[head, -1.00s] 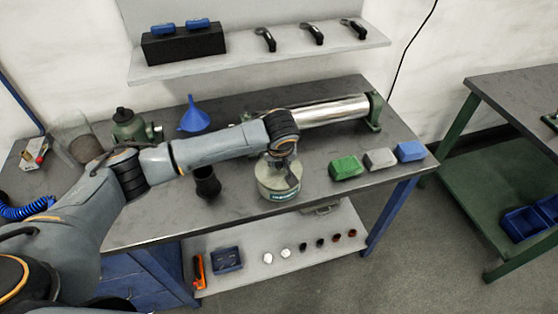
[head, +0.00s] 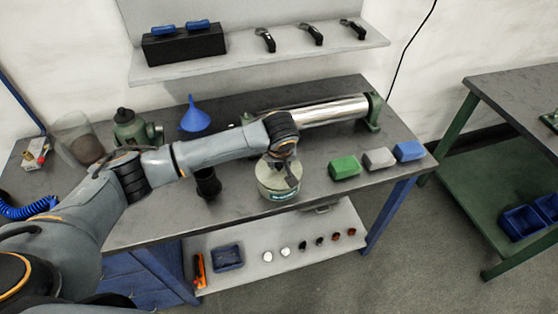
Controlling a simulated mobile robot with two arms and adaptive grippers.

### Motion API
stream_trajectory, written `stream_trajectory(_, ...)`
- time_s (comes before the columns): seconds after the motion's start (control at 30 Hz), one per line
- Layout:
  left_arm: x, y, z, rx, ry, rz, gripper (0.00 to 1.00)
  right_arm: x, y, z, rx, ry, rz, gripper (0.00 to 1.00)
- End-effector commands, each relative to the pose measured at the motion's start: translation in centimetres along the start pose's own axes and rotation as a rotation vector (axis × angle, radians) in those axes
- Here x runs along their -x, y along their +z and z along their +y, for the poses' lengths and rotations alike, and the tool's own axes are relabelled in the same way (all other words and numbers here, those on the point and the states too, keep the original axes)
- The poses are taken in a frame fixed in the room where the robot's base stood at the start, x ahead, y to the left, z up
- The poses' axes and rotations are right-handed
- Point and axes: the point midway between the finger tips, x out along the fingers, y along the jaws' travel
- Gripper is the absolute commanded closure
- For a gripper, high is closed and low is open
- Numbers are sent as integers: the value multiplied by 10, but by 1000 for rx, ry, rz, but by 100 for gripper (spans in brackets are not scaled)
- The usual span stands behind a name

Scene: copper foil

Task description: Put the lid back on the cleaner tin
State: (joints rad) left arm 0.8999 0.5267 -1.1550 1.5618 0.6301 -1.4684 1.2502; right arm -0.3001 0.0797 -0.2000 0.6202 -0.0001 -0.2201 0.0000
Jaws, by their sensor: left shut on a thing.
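The cleaner tin (head: 277,190) is a pale grey-green round tin with a teal label, standing upright near the front edge of the workbench. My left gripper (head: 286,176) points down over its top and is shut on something. What it holds is mostly hidden by the gripper and wrist; it may be the lid, at the level of the tin's top. I cannot tell whether the lid sits on the rim or just above it. My right gripper is not in view.
Green (head: 344,168), grey (head: 379,159) and blue (head: 409,151) blocks lie right of the tin. A black cup-like object (head: 208,184) stands left. A blue funnel (head: 194,118) and a shiny metal roller (head: 325,111) are behind. A lower shelf (head: 300,275) holds small parts.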

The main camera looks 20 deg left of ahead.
Motion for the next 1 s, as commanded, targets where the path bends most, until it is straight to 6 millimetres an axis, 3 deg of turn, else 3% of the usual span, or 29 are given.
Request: stream_trajectory(1.0, 1, -1, 0, 2, 0, 0, 100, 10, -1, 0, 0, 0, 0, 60)
